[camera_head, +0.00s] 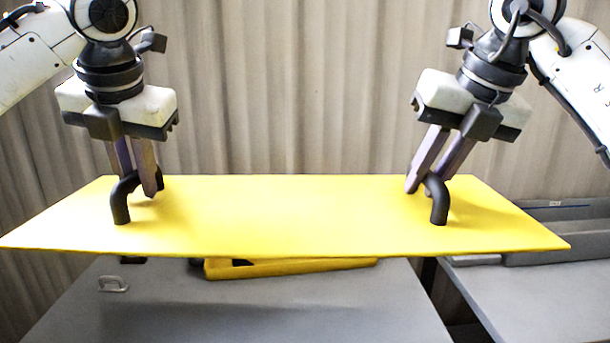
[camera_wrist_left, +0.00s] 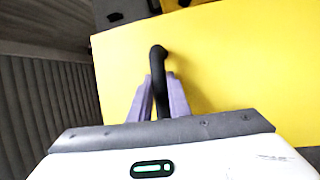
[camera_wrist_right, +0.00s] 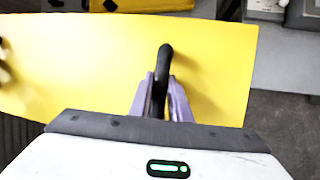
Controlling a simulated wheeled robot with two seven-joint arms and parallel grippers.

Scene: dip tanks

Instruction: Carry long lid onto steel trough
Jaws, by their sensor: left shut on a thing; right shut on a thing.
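The long yellow lid (camera_head: 290,215) is held up roughly level in front of me, with a black arched handle near each end. My left gripper (camera_head: 138,187) is shut on the left handle (camera_head: 121,205); this also shows in the left wrist view (camera_wrist_left: 158,60). My right gripper (camera_head: 424,185) is shut on the right handle (camera_head: 438,205), also seen in the right wrist view (camera_wrist_right: 165,60). A grey, long-walled thing (camera_head: 560,215) at the right, partly behind the lid, may be the steel trough; I cannot tell for sure.
A grey table (camera_head: 230,310) stands below the lid, with a yellow frame-like object (camera_head: 290,268) partly hidden under the lid's front edge. A small metal handle (camera_head: 113,284) is at its left. Another grey surface (camera_head: 530,295) lies to the right, past a dark gap. A pleated curtain hangs behind.

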